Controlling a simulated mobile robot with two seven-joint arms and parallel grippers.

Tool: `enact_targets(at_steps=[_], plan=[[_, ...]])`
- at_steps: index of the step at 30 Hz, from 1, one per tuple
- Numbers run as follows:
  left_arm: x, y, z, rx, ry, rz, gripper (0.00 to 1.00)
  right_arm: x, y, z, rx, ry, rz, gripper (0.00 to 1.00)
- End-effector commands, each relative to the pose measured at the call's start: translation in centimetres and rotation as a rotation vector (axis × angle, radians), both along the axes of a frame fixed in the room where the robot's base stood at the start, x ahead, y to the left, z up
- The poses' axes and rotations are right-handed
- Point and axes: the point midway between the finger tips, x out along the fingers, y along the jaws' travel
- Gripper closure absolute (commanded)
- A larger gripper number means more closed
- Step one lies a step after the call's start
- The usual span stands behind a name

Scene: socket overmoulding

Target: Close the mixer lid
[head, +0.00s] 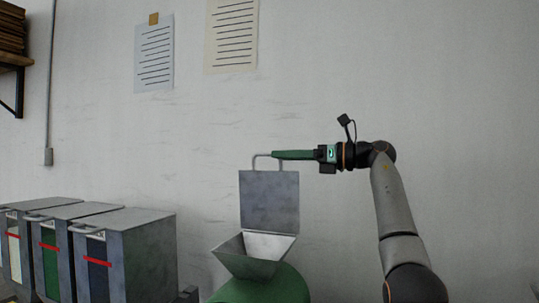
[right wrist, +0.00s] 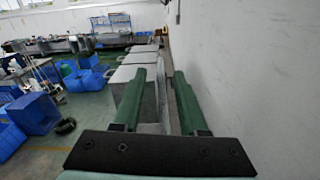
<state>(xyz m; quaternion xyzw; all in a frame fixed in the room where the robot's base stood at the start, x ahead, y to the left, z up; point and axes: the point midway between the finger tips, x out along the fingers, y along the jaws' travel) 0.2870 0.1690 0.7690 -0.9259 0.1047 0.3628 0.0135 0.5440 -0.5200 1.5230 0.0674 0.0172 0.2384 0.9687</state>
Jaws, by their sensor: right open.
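The mixer has a green body (head: 262,289) and a grey metal hopper (head: 245,262) at the lower middle of the head view. Its flat grey lid (head: 269,203) stands upright, open, at the back of the hopper. A bent bar handle (head: 254,162) sits on the lid's top edge. My right gripper (head: 276,155) reaches in from the right, level with the handle, its green fingers overlapping the bar's right part. In the right wrist view the gripper (right wrist: 158,80) is open, with a thin grey edge, seemingly the lid, between the fingers. Contact cannot be told. My left gripper is not in view.
Grey bins (head: 150,252) with coloured fronts stand in a row at the lower left. A pale wall (head: 330,60) runs behind the mixer. The right wrist view shows blue crates (right wrist: 35,113) on the floor. Space above the hopper is clear.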

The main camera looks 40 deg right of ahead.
Motion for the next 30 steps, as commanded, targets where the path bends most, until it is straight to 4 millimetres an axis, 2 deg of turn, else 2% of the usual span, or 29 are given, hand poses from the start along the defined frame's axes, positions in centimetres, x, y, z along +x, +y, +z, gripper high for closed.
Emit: enact_targets(at_steps=[3, 7, 19, 30], plan=[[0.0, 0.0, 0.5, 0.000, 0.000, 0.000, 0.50, 1.9, 1.1, 0.1, 0.002, 0.001, 0.003, 0.58], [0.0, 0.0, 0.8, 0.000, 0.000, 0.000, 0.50, 3.2, 1.7, 0.2, 0.000, 0.000, 0.002, 0.58], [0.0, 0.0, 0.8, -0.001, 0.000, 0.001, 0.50, 3.8, 2.0, 0.0, 0.000, -0.001, 0.000, 0.58], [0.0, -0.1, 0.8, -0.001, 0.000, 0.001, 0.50, 3.8, 2.0, 0.0, 0.000, -0.001, 0.000, 0.98]])
